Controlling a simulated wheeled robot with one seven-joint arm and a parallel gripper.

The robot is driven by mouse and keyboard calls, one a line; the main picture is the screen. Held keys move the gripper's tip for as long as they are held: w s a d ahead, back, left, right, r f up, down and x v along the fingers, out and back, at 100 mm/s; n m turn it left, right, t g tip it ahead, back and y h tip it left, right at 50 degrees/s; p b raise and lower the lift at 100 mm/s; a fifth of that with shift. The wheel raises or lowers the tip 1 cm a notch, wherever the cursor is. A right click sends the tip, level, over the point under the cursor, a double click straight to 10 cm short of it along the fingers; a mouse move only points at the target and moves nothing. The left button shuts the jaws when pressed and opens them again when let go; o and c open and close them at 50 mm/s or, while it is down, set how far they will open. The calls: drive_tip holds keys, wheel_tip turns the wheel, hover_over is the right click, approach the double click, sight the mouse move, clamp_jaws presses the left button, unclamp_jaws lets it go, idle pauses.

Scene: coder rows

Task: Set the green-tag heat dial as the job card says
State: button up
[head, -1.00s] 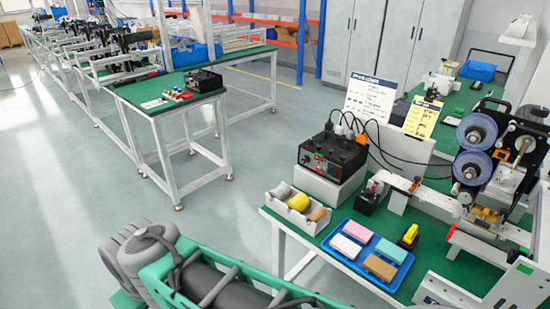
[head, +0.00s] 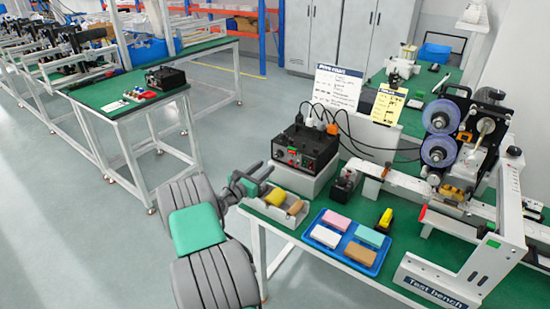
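A black control box (head: 305,147) with a small lit red display and a green spot on its front stands on a white block at the bench's left end. Its dials and tags are too small to tell apart. Behind it stand a white printed card (head: 338,87) and a yellow card (head: 388,104); their small print is unreadable, and I cannot tell which is the job card. My gripper (head: 260,178) is left of the white block, above the left end of the foam holder. Its two dark fingers look apart, with nothing seen between them.
A white holder (head: 292,222) carries yellow and tan pieces; its left end is hidden by my gripper. A blue tray (head: 352,262) with several coloured blocks lies in front. A small black device (head: 344,186) and a yellow-black tool (head: 385,219) stand nearby. A reel machine (head: 445,145) fills the right.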

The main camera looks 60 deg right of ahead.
sight(277, 156)
drive_tip(key=d, duration=0.5)
drive_tip(key=s+d+p, duration=0.1)
drive_tip(key=d, duration=0.1)
drive_tip(key=shift+s+d, duration=0.1)
drive_tip(key=shift+d, duration=0.15)
drive_tip(key=shift+r, duration=0.1)
clamp_jaws()
